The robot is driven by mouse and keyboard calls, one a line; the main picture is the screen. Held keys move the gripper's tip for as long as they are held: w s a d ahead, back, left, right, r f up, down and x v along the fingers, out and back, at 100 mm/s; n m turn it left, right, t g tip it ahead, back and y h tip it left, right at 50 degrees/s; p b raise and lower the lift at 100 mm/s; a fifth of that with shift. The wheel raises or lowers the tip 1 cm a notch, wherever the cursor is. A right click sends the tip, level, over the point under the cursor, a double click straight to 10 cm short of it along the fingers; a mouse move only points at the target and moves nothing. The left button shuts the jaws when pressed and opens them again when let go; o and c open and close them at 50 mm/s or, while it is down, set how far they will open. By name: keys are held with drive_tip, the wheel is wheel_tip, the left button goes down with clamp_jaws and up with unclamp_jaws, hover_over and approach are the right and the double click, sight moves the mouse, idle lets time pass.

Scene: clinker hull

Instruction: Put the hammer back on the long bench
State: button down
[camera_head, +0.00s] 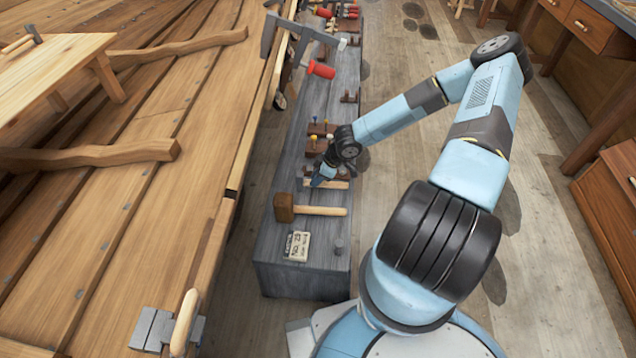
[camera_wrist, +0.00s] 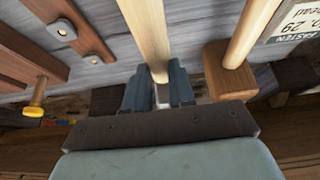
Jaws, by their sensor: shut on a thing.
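My gripper (camera_head: 322,178) is low over the long grey bench (camera_head: 275,250) and shut on one end of a pale wooden handle (camera_head: 338,184). In the wrist view the handle (camera_wrist: 147,35) runs from between the fingers (camera_wrist: 160,88) towards the top edge. A small hammer (camera_head: 22,43) with a dark head and wooden handle lies on the wooden stool (camera_head: 60,65) at the far left.
A wooden mallet (camera_head: 284,207) lies close beside my gripper; its head (camera_wrist: 230,80) is right of the fingers. The planked hull borders the left.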

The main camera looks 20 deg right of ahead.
drive_tip(key=shift+f, duration=1.3)
drive_tip(key=c, duration=1)
unclamp_jaws()
drive_tip(key=shift+o, duration=0.2)
drive_tip(key=shift+d, duration=0.1)
drive_tip(key=shift+v, duration=6)
